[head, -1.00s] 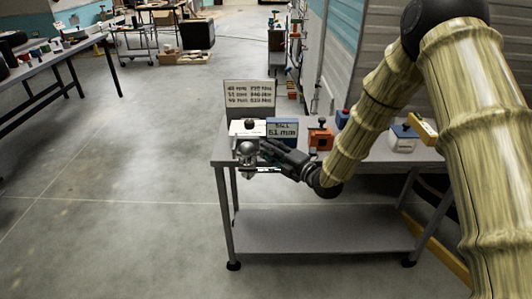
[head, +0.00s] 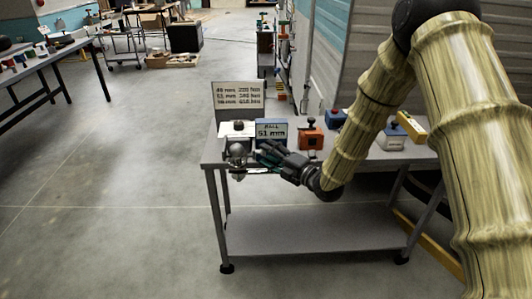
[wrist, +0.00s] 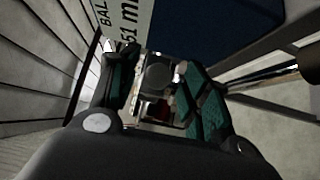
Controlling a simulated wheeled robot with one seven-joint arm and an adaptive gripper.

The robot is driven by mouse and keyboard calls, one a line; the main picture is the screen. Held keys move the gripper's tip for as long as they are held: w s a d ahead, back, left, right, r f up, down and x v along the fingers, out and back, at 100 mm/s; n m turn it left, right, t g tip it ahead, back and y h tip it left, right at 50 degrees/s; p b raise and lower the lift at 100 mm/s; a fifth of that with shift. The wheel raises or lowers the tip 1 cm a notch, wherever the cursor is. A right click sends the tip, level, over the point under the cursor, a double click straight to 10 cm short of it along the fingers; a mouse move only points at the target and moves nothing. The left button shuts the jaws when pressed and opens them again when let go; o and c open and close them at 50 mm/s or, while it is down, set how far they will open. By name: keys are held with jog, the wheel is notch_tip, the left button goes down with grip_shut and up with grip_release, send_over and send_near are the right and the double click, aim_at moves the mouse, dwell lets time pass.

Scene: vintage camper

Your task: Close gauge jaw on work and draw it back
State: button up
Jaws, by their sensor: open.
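A silver ball-shaped workpiece (head: 238,152) stands at the left front edge of the bench. A thin bright bar, perhaps part of the gauge (head: 262,172), shows just below my gripper. My gripper (head: 262,152) is open, to the right of the silver ball and in front of the blue "BALL 51 mm" sign (head: 271,127). In the wrist view, the green-padded fingers (wrist: 160,92) are apart, with a dark round knob-like part (wrist: 158,76) showing between them. I cannot tell whether they touch it. The gauge jaw is not clearly distinguishable.
A white box with a black knob (head: 232,129) and a size chart (head: 238,96) stand behind the ball.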

jog(key=v, duration=1)
dwell(0.8)
jog(key=s+d+f+m+g+h+p, duration=0.2)
jog(key=s+d+f+m+h, duration=0.15)
jog(key=s+f+m, duration=0.6)
jog(key=s+d+f+m+g+h+p, duration=0.1)
jog(key=s+d+f+m+g+h, duration=0.3)
jog(key=f, duration=0.9)
jog(key=s+d+f+m+g+h, duration=0.1)
jog(key=s+m, duration=0.3)
jog(key=s, duration=0.6)
jog(key=s+d+f+m+g+h+p, duration=0.1)
jog(key=s+f+m+g+h, duration=0.1)
jog(key=s, duration=0.8)
jog(key=s+d+f+m+g+h+p, duration=0.1)
jog(key=s+d+f+m+g+h, duration=0.1)
jog(key=s+f+m, duration=0.3)
jog(key=s+m+g, duration=0.1)
jog(key=s+m, duration=0.2)
jog(key=s, duration=0.2)
jog(key=shift+s+f+g, duration=0.2)
jog(key=shift+f+g, duration=0.05)
jog(key=shift+g, duration=0.15)
